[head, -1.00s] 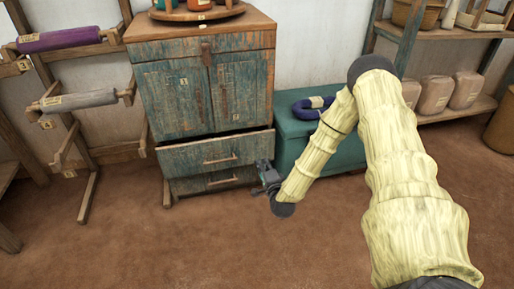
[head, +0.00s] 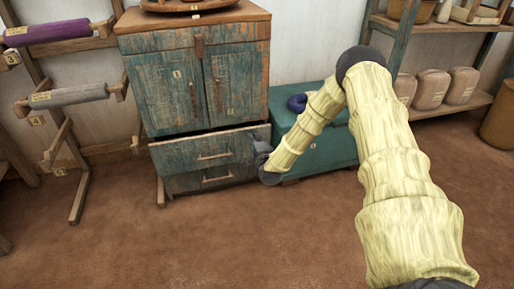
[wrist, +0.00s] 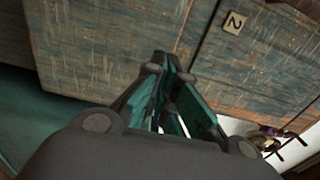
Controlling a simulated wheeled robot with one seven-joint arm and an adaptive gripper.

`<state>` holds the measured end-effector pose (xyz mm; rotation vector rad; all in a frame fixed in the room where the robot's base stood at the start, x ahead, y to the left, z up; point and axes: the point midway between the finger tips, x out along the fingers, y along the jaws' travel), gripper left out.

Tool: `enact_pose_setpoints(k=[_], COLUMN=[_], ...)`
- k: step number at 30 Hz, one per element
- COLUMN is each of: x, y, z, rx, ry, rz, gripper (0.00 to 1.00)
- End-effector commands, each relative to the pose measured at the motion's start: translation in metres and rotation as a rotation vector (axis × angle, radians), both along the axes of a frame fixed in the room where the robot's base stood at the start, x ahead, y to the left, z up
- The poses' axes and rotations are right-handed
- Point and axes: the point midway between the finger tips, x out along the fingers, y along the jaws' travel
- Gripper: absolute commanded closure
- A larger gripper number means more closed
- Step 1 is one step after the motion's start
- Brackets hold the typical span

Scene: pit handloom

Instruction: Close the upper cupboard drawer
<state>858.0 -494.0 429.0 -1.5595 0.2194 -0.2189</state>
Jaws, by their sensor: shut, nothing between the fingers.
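The cupboard (head: 192,48) is worn blue-green wood with a brown top and two doors above two drawers. Its upper drawer (head: 185,156) is pulled partly out, with a dark gap above its front edge. It has a bar handle (head: 217,155). The lower drawer (head: 188,184) is beneath it. My gripper (head: 257,150) is at the right end of the upper drawer's front; I cannot tell if it touches. In the wrist view my gripper (wrist: 166,68) has its fingers shut and empty, close to worn blue-green panels, one with a "2" label.
A teal chest (head: 318,150) stands right of the cupboard, behind my arm, with a dark blue ring-shaped item (head: 297,102) on it. A rack with yarn rolls (head: 65,96) is at left. A shelf with several jars (head: 432,90) is at right. The brown floor in front is clear.

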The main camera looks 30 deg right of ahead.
Motion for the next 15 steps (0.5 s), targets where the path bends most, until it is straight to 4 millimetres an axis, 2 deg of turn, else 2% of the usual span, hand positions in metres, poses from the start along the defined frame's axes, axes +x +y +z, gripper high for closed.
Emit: enact_pose_setpoints(k=[6, 15], x=[0.018, 0.022], y=[-0.006, -0.007], z=[-0.001, 0.0], rx=[0.001, 0.001], ry=[0.0, 0.0], rz=[-0.001, -0.001], gripper=[1.0, 1.0])
